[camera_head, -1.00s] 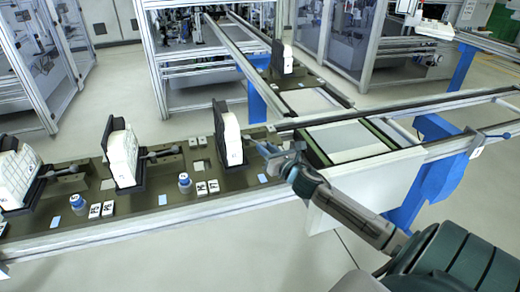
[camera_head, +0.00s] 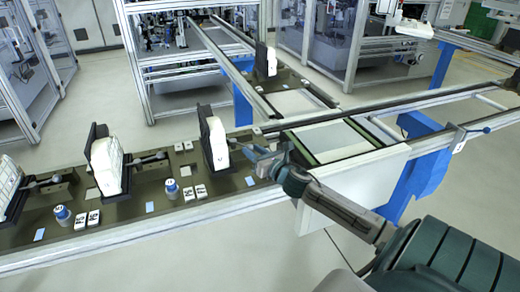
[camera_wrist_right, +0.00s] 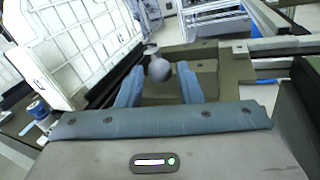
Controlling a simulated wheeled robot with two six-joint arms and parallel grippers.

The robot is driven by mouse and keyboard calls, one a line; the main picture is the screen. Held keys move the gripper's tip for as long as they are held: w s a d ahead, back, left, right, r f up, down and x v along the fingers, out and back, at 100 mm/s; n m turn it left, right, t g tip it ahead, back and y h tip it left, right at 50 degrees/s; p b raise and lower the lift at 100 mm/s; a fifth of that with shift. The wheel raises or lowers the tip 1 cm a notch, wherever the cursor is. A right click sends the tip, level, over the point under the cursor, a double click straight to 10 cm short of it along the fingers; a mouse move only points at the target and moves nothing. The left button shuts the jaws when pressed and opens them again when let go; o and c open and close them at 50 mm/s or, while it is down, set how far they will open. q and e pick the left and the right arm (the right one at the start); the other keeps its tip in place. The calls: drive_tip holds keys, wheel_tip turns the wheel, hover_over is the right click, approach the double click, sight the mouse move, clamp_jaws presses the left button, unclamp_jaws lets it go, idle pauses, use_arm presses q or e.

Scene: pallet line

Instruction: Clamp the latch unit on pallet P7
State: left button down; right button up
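The nearest latch unit to my right gripper is a white ribbed block against a black upright plate (camera_head: 215,145), standing on the dark pallet surface (camera_head: 225,184). It fills the left of the right wrist view (camera_wrist_right: 75,50). I cannot read a P7 label. My right gripper (camera_head: 250,151) is just right of this unit. In the wrist view its two blue-grey fingers (camera_wrist_right: 160,88) are apart, with a grey ball-ended lever (camera_wrist_right: 159,69) showing in the gap beyond them. I cannot tell whether they touch the ball. My left gripper is not in view.
A similar white unit (camera_head: 106,165) with a lever (camera_head: 149,160) stands to the left, another (camera_head: 8,183) at the left edge, and one (camera_head: 266,62) on the far branch. Blue-capped cylinders (camera_head: 172,188) stand along the front. A framed panel (camera_head: 328,139) lies to the right.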

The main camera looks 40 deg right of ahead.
drive_tip(key=shift+s+f+b, duration=0.25)
drive_tip(key=shift+s+b, duration=0.35)
drive_tip(key=shift+s, duration=0.05)
drive_tip(key=s+b, duration=0.2)
drive_tip(key=s, duration=0.2)
drive_tip(key=shift+a+b, duration=0.1)
drive_tip(key=shift+b, duration=0.2)
drive_tip(key=s, duration=0.3)
drive_tip(key=shift+s+r, duration=0.25)
drive_tip(key=shift+s, duration=0.05)
drive_tip(key=shift+s+a+p, duration=0.1)
drive_tip(key=shift+s+p, duration=0.4)
drive_tip(key=shift+s, duration=0.4)
